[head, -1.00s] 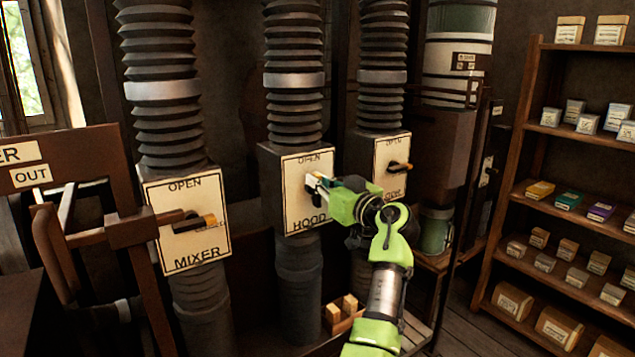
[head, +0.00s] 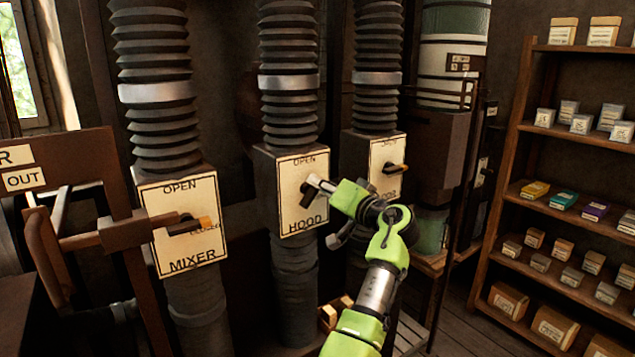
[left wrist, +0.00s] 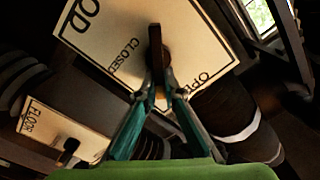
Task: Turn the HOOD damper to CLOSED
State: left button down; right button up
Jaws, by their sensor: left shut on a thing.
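The HOOD damper plate (head: 290,222) is cream, with OPEN at its top and HOOD at its bottom. It also shows close up in the left wrist view (left wrist: 95,35), where CLOSED can be read on its side. Its dark lever (left wrist: 155,45) slants, with its tip between the OPEN and CLOSED words. My left gripper (head: 315,182) is at the lever's upper right end. In the left wrist view its teal fingers (left wrist: 158,90) close on both sides of the lever's tip and partly hide it. My right gripper is not in view.
The MIXER damper (head: 180,245) stands to the left, its lever toward CLOSED. Another damper (head: 388,165), FLOOR in the wrist view, stands close on the right. A wooden frame (head: 60,160) is at far left; a stocked shelf (head: 520,130) is at right.

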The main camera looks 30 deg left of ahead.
pick_arm(q)
jog(key=m, duration=0.1)
jog(key=m+p, duration=0.1)
jog(key=m, duration=0.1)
jog(key=f+m, duration=0.1)
jog(key=shift+w+f+m+p, duration=0.1)
jog(key=shift+w+m+p, duration=0.15)
jog(key=shift+m+p, duration=0.1)
jog(key=shift+w+d+f+m+p, duration=0.1)
jog(key=shift+f+m+p, duration=0.2)
jog(key=shift+m+p, duration=0.65)
jog(key=shift+f+m+p, duration=0.3)
jog(key=shift+m+p, duration=0.05)
jog(key=shift+m, duration=1.15)
jog(key=c, duration=2.2)
grip_release()
jog(key=shift+o, duration=0.2)
jog(key=shift+r, duration=0.1)
